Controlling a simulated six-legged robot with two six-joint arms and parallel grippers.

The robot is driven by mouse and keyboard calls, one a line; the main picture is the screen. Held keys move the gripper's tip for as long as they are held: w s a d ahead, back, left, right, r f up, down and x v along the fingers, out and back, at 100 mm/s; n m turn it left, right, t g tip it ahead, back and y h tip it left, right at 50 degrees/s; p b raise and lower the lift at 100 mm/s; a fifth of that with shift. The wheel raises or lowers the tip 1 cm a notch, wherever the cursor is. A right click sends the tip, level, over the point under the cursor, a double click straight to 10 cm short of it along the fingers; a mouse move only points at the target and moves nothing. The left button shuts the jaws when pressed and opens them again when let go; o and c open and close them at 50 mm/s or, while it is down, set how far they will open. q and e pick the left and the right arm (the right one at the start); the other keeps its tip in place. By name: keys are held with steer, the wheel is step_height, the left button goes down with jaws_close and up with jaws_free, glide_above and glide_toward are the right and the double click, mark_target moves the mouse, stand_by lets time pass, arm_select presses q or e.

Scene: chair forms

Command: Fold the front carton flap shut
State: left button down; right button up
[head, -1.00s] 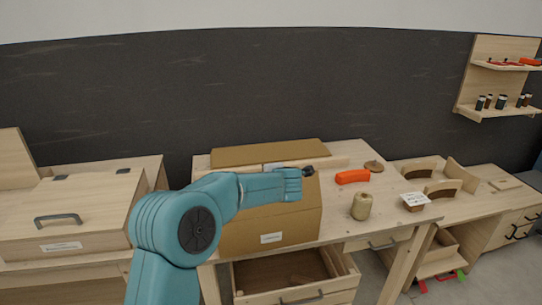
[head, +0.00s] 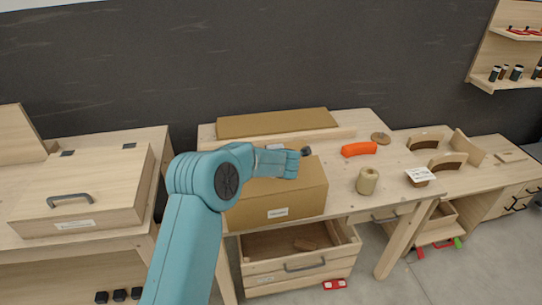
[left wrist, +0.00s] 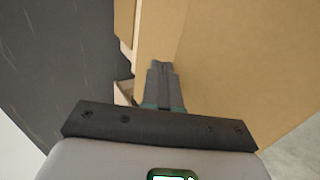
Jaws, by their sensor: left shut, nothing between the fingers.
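The brown carton (head: 300,203) stands on the wooden table with a white label on its front. A brown panel (head: 312,172), which looks like the front flap, leans back from the front face's top edge over the carton; my arm hides its left part. I cannot tell whether it lies fully flat. My left gripper (head: 306,151) is shut and empty at the panel's far edge. In the left wrist view the shut fingertips (left wrist: 162,68) are over or against brown cardboard (left wrist: 225,70); contact is unclear. My right gripper is not in view.
Another brown panel (head: 277,123) is behind the carton. An orange block (head: 359,148), a beige spool (head: 367,181) and a round lid (head: 381,138) sit to the right. An open drawer (head: 300,262) is below. A lidded wooden box (head: 80,195) is at left.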

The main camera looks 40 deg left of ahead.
arm_select(q)
steer(key=shift+w+a+f, duration=0.1)
steer(key=shift+f, duration=0.4)
stand_by(0.4)
